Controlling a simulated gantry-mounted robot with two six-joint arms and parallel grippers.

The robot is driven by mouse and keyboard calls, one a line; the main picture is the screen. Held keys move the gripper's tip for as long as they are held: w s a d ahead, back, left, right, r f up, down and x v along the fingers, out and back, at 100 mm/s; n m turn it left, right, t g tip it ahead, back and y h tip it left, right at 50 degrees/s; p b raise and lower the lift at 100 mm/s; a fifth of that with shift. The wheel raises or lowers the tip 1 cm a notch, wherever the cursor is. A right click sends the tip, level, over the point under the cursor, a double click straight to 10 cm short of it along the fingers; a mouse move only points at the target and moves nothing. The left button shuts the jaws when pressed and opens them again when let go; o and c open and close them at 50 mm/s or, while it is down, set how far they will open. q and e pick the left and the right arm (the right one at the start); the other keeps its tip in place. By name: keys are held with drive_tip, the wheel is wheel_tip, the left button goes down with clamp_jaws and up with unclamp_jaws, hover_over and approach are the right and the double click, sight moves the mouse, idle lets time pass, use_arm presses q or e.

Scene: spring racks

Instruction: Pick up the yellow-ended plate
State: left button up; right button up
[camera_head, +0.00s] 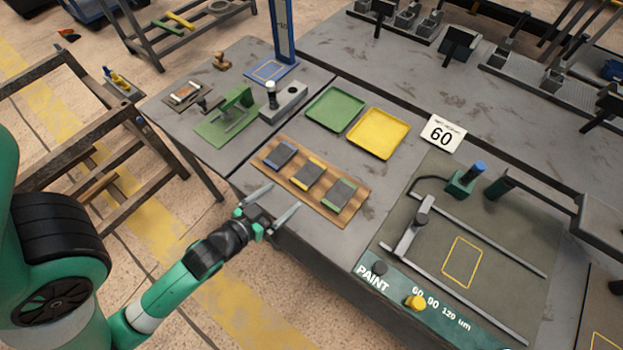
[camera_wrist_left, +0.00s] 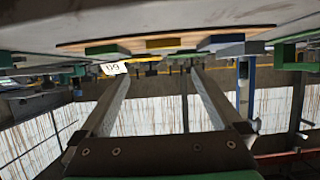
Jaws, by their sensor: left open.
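The yellow-ended plate (camera_head: 308,174) is a dark grey plate with a yellow end strip. It lies in the middle of a wooden board (camera_head: 269,172), between a blue-ended plate (camera_head: 281,155) and a green-ended plate (camera_head: 341,193). In the left wrist view, which looks upside down, its yellow end (camera_wrist_left: 163,43) shows near the top, centred between the fingers. My left gripper (camera_head: 285,196) is open and empty at the table's front edge, short of the board and apart from the plate. It also shows in the left wrist view (camera_wrist_left: 160,75). My right gripper is not in view.
Green (camera_head: 335,108) and yellow (camera_head: 379,133) trays lie behind the board. A green-based fixture (camera_head: 228,118) stands to the left. Bare table surrounds the board's front.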

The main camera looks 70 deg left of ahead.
use_arm(q)
drive_tip(key=b, duration=0.1)
approach(309, 173)
drive_tip(key=shift+d+x, duration=0.2)
drive_tip(key=shift+x, duration=0.95)
drive_tip(key=b+x, duration=0.2)
drive_tip(key=x, duration=0.3)
drive_tip(key=shift+a+f, duration=0.1)
drive_tip(key=shift+a, duration=0.15)
clamp_jaws()
